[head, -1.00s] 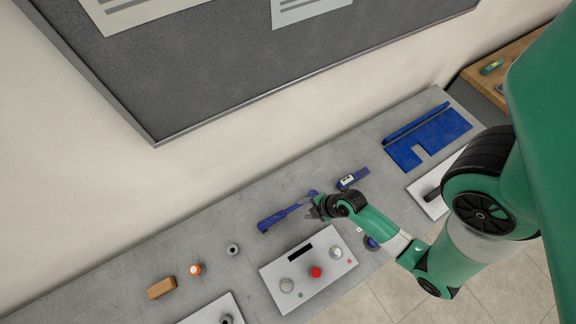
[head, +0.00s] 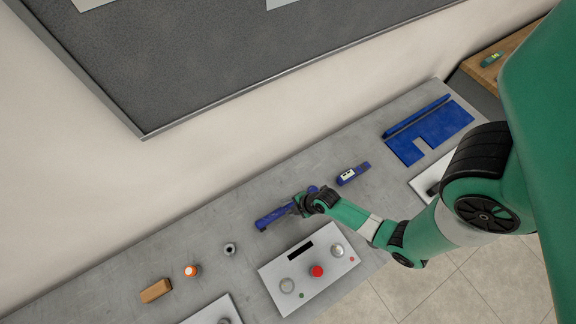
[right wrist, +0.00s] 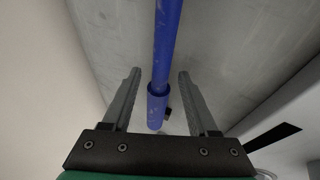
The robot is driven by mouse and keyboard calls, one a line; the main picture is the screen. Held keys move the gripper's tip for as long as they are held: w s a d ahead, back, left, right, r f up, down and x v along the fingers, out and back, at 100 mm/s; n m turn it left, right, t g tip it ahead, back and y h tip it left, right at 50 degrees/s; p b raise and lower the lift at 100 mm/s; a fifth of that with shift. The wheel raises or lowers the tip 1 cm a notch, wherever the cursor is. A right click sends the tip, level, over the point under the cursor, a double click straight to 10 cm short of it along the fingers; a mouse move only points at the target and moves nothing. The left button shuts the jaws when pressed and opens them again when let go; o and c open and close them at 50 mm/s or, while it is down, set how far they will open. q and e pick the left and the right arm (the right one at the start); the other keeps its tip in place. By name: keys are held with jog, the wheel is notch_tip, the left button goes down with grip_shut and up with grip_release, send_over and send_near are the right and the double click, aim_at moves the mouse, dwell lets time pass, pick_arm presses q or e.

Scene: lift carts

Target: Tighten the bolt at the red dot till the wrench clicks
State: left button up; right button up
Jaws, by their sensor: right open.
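A long blue tool, apparently the wrench (head: 272,218), lies on the grey bench behind a white panel. My right gripper (head: 299,206) is at its right part. In the right wrist view, the blue shaft (right wrist: 166,45) runs between the two open fingers, with a gap on each side. The white panel (head: 270,270) carries a red knob (head: 317,271), two silver round fittings (head: 287,286) and a black slot. A small red dot (head: 352,259) sits by the right fitting, a green dot (head: 301,295) by the left one. My left gripper is out of view.
A blue device with a pale display (head: 353,173) lies right of the wrench. A blue notched plate (head: 430,130) is farther right. An orange-white cap (head: 191,271), a grey ring (head: 230,249) and a brown block (head: 156,290) stand left.

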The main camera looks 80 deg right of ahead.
grip_shut()
jog(key=shift+r, duration=0.1)
dwell(1.2)
